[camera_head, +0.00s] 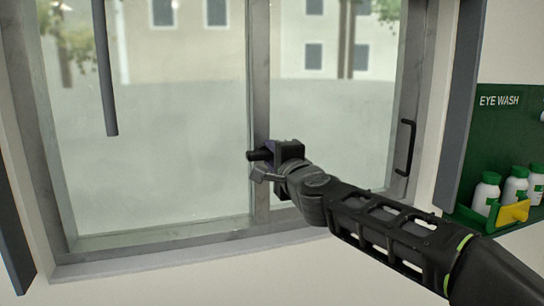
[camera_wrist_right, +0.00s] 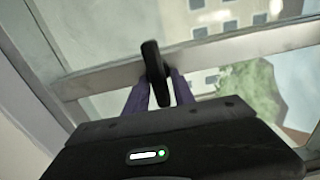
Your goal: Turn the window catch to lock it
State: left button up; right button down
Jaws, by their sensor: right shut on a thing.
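The window catch (camera_head: 256,155) is a small black piece on the grey middle upright of the window. It sticks out to the left of my right gripper (camera_head: 274,160) in the head view. In the right wrist view the catch (camera_wrist_right: 153,62) is a black lever crossing the frame bar. The purple fingers of my right gripper (camera_wrist_right: 155,95) stand on either side of it, shut on it. The gripper hides part of the catch and its base in the head view. My left gripper is not in view.
A black pull handle (camera_head: 407,147) is on the right window frame. A dark bar (camera_head: 104,75) hangs at upper left. A green eye wash station (camera_head: 505,125) with white bottles (camera_head: 486,194) is on the right wall. The grey sill (camera_head: 180,255) runs below the glass.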

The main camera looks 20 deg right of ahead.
jog(key=shift+f, duration=0.1)
jog(key=c, duration=1.3)
grip_release()
jog(key=s, duration=0.7)
jog(key=shift+s+d+b, duration=0.25)
jog(key=shift+s+b, duration=0.05)
jog(key=shift+s, duration=0.1)
